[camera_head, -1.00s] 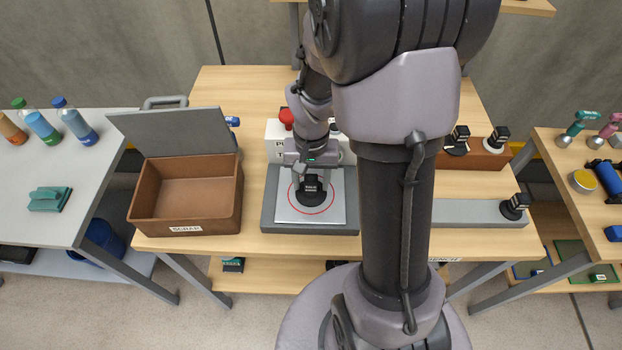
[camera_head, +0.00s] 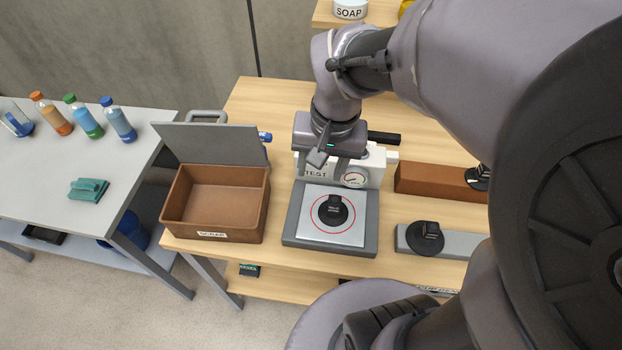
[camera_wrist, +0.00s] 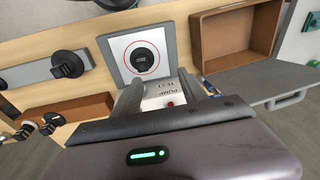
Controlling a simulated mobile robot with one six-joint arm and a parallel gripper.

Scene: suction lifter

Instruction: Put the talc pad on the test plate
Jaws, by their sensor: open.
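The test plate (camera_head: 352,238) is a pale square in a grey frame with a red ring. A black suction pad with a knob (camera_head: 333,209) stands upright inside the ring; its label is too small to read. The pad also shows in the wrist view (camera_wrist: 141,61), free of the fingers. My gripper (camera_head: 325,172) is open and empty, above and behind the pad, near the white test box (camera_head: 375,166). The fingers also show in the wrist view (camera_wrist: 160,90).
Another black pad (camera_head: 425,237) is on the grey strip at right. More black pads (camera_wrist: 50,121) are at the brown block (camera_head: 432,181). The open brown scrap box (camera_head: 214,236) stands left of the plate. A side table with bottles (camera_head: 118,120) is farther left.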

